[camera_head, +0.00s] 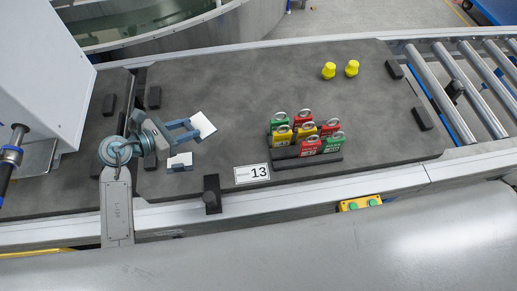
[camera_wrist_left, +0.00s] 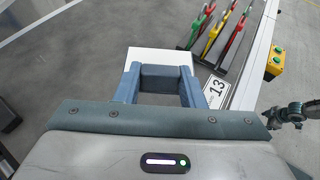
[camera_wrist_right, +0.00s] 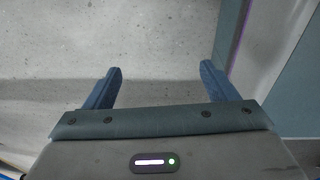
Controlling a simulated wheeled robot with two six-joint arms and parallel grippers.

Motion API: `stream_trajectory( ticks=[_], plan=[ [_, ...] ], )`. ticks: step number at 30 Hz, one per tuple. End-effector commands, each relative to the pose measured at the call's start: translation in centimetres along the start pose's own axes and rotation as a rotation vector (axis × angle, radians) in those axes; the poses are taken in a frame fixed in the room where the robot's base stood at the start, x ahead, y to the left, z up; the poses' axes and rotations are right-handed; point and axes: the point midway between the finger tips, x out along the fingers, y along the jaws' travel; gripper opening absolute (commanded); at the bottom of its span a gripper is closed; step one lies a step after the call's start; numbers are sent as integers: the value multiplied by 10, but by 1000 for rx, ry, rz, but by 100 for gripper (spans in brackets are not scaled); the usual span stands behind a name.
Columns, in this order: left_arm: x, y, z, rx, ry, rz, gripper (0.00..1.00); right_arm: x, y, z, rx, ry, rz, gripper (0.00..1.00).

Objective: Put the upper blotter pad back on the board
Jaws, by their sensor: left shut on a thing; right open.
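A white square pad (camera_head: 203,125) is at the fingertips of my left gripper (camera_head: 194,130), over the dark station top. In the left wrist view the pad (camera_wrist_left: 160,56) lies beyond and between the fingers (camera_wrist_left: 161,88), which are shut on it. A second small white square piece with blue-grey patches (camera_head: 180,160) is on the dark top, just below the gripper in the head view. I cannot tell whether it is the board or a pad. My right gripper (camera_wrist_right: 158,88) is open and empty above grey floor, out of the head view.
Two yellow knobs (camera_head: 340,69) stand at the back. A roller conveyor (camera_head: 455,90) is at right. The dark top's middle (camera_head: 225,85) is clear.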

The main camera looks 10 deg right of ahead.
Motion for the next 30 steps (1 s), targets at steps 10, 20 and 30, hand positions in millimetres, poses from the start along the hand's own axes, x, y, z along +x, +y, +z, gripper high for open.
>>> stream_trajectory(
  ticks=[10,20,30],
  plan=[
    [82,-53,-21,43,-3,-113,14,0,-37,-2,17,2,-39,79],
    [108,-62,-58,51,2,-133,14,-4,-20,-3,10,5,-21,79],
    [123,-62,-97,52,2,-132,14,-6,-16,2,8,-3,-17,79]
  ],
)
